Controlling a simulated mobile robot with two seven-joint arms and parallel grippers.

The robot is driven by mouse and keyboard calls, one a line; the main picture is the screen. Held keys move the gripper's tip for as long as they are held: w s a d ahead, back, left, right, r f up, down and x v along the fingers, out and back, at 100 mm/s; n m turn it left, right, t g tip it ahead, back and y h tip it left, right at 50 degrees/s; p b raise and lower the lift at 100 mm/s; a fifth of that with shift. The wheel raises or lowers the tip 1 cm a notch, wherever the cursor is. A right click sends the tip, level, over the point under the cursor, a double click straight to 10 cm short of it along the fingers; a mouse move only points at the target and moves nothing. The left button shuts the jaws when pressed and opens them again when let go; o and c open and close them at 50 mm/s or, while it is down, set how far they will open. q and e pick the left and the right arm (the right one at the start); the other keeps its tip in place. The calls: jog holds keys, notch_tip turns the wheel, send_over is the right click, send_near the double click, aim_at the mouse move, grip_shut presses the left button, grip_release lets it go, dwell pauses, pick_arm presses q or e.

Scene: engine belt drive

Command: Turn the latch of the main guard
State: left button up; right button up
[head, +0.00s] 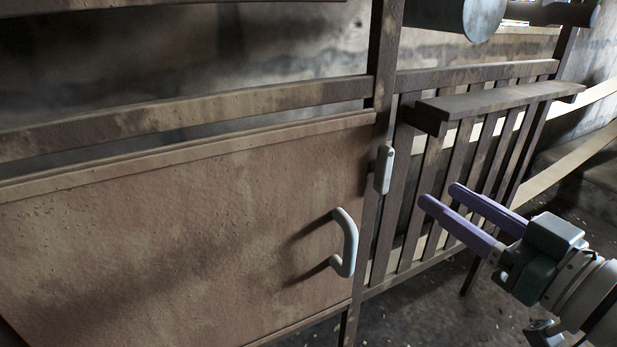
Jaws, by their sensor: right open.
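The main guard (190,225) is a large brown, worn panel at the left, standing in a dark metal frame. Its curved pale handle (350,243) sits near its right edge. The latch (384,169) is a small pale upright bar on the frame post, above and right of the handle. My right gripper (438,193) comes in from the right with two purple fingers. It is open and empty, its fingertips right of the latch and a little lower in the picture, apart from it. My left gripper is not in view.
A slatted dark guard (455,170) with a ledge (500,100) on top stands right of the post, behind my right gripper. A grey cylinder (470,15) hangs at the top. A pale belt (570,155) runs at the far right. Dark floor (420,315) shows below.

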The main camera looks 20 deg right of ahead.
aim_at(389, 166)
jog(key=w+b, duration=0.1)
jog(key=w, duration=0.2)
jog(key=w+b, duration=0.1)
jog(key=w, duration=0.2)
jog(key=w+f+b, duration=0.1)
jog(key=w, duration=0.2)
jog(key=shift+a+b, duration=0.3)
jog(key=shift+a, duration=0.05)
jog(key=shift+w+r, duration=0.15)
jog(key=shift+w, duration=0.35)
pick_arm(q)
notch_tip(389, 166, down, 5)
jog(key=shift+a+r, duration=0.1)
pick_arm(e)
grip_shut()
